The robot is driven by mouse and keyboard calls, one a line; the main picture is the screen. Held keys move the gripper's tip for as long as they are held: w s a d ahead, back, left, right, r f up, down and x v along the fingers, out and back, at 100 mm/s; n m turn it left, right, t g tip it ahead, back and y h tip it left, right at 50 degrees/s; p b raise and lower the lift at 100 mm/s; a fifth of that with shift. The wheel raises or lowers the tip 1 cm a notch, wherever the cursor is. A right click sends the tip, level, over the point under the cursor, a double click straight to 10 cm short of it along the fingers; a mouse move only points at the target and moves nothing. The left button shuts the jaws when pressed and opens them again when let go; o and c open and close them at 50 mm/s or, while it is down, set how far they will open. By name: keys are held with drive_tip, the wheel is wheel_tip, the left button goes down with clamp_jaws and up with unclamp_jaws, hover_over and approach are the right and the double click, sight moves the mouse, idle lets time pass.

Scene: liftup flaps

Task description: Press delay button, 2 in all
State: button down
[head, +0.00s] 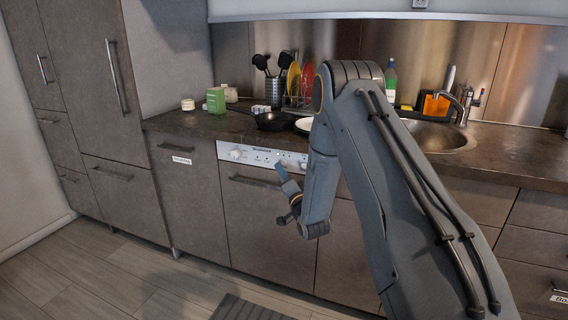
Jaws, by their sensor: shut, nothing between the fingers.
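The dishwasher (262,210) is built into the row of lower cabinets, with a brown front and a bar handle (254,181). Its white control panel (260,155) runs along the top, with a round knob (236,154) at the left and several small marks or buttons to its right. They are too small to read, so I cannot tell which is the delay button. My gripper (280,168) is shut and empty, in front of the panel's lower middle. I cannot tell whether it touches the panel. My arm hides the panel's right end.
The countertop (190,122) above holds a black pan (273,121), a green box (215,100), a utensil holder and a dish rack with plates. A sink (436,137) is at the right. Tall cabinets (95,80) stand at the left. The floor (130,285) at the lower left is clear.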

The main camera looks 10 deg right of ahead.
drive_tip(key=s+a, duration=0.1)
drive_tip(key=s+a+p, duration=0.1)
drive_tip(key=s, duration=0.1)
drive_tip(key=shift+s+a+p, duration=0.2)
drive_tip(key=shift+a+p, duration=0.05)
drive_tip(key=shift+p, duration=0.05)
idle(2.4)
drive_tip(key=s+m+g+p, duration=0.1)
drive_tip(key=m+p, duration=0.1)
drive_tip(key=m, duration=0.2)
drive_tip(key=s+a+m+g+p, duration=0.1)
drive_tip(key=m+p, duration=0.2)
drive_tip(key=m, duration=0.2)
drive_tip(key=s+a+m+g+p, duration=0.1)
drive_tip(key=m+p, duration=0.2)
drive_tip(key=m, duration=0.2)
drive_tip(key=shift+s+a+r, duration=0.1)
drive_tip(key=shift+r, duration=0.15)
drive_tip(key=w+d+b, duration=0.3)
drive_tip(key=w+d, duration=0.2)
drive_tip(key=w, duration=0.2)
